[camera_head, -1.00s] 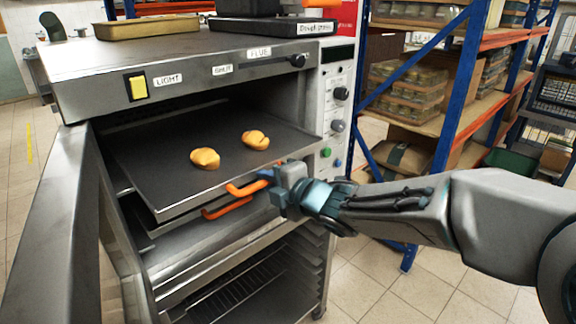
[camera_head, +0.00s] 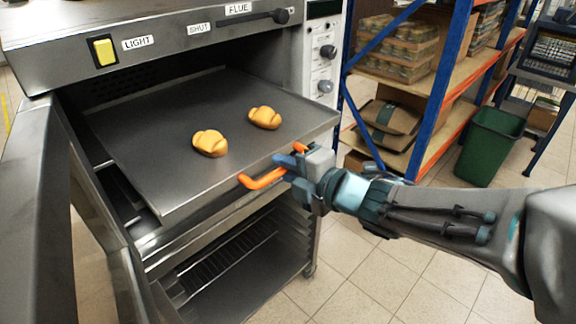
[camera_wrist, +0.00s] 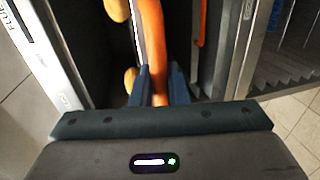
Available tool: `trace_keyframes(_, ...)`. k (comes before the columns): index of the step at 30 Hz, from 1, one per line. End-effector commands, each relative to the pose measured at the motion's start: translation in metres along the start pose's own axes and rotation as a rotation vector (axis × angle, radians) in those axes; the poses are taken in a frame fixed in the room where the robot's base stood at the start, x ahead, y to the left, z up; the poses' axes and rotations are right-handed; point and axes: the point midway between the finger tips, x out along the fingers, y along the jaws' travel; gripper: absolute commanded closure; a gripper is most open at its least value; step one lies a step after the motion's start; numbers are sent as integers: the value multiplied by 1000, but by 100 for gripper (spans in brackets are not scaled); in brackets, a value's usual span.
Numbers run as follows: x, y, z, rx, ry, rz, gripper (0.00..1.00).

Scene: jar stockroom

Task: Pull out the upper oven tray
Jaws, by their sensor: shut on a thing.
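The upper oven tray (camera_head: 150,125) is a dark flat sheet that sticks partly out of the open oven, with two golden bread rolls (camera_head: 211,143) on it. An orange handle (camera_head: 259,180) is on its front edge. My gripper (camera_head: 289,163) is shut on this handle near its middle. In the wrist view the orange handle (camera_wrist: 153,45) runs between my two blue fingers (camera_wrist: 160,85). The other orange handle, of the lower tray (camera_wrist: 201,22), shows to the right in the wrist view; in the head view the upper tray hides it.
The oven door (camera_head: 38,215) stands open at the left. A rack (camera_head: 225,260) sits in the compartment below. Blue and orange shelving (camera_head: 437,90) and a green bin (camera_head: 489,147) stand at the right. The tiled floor in front is clear.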

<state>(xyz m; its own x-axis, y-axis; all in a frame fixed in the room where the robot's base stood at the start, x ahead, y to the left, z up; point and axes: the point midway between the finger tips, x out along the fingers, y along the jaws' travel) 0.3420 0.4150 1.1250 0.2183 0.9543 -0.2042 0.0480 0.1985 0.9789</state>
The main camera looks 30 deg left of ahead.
Motion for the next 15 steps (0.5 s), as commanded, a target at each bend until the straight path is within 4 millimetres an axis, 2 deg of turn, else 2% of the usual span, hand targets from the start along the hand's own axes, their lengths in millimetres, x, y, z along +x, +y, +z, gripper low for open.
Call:
trace_keyframes(1, 0, -1, -2, -1, 5, -2, 100)
trace_keyframes(2, 0, -1, -2, -1, 4, -2, 80)
trace_keyframes(3, 0, -1, -1, -1, 4, -2, 69)
trace_keyframes(15, -5, 0, 1, 0, -3, 0, 67)
